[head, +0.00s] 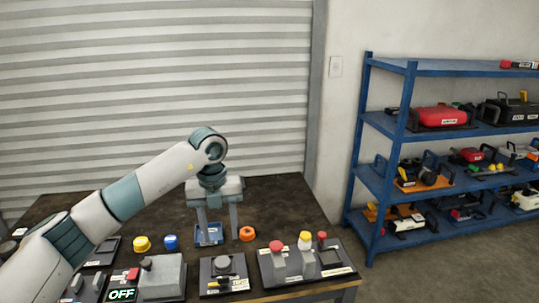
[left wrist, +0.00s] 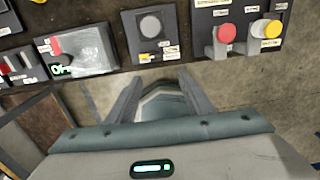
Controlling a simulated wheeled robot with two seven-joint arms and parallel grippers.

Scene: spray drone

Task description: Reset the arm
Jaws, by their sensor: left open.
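My left arm (head: 152,178) reaches in from the left in the head view, over the dark table. Its left gripper (head: 219,236) points down with its two fingers apart and nothing seen between them. In the head view the fingers appear over the table, near a small blue tray (head: 208,241) and an orange ring-shaped piece (head: 247,233). The left wrist view shows the open gripper (left wrist: 158,86) in front of the panels along the table edge. My right gripper is in neither view.
Yellow (head: 142,243) and blue (head: 171,241) pieces lie behind. A blue shelf (head: 388,130) stands right.

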